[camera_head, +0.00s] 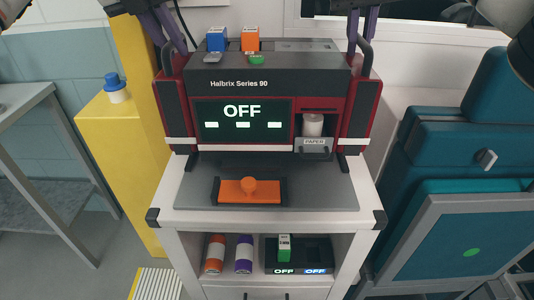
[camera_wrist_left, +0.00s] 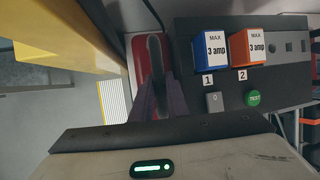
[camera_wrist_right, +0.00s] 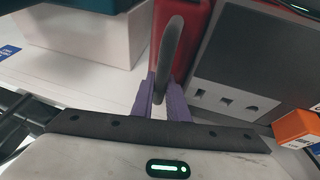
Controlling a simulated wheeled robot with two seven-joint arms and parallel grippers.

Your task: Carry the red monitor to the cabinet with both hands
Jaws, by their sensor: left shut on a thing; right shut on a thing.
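The red monitor (camera_head: 285,85), marked "Halbrix Series 90", has red sides, a dark front and a screen reading "OFF". It is over the back of a white cabinet (camera_head: 165,215) with a grey top plate; I cannot tell whether its feet touch. My left gripper (camera_head: 170,30) is shut on its left handle (camera_wrist_left: 156,62), purple fingers on both sides of the bar. My right gripper (camera_head: 354,28) is shut on its right handle (camera_wrist_right: 172,50). A blue fuse block (camera_head: 217,39) and an orange one (camera_head: 250,39) sit on its top.
An orange knobbed piece (camera_head: 250,190) lies in front of the monitor. Bottles (camera_head: 243,254) and a black box (camera_head: 300,254) stand on the shelf below. A yellow cabinet (camera_head: 125,140) is left, a metal table (camera_head: 40,190) farther left. Teal cases (camera_head: 440,150) stand close on the right.

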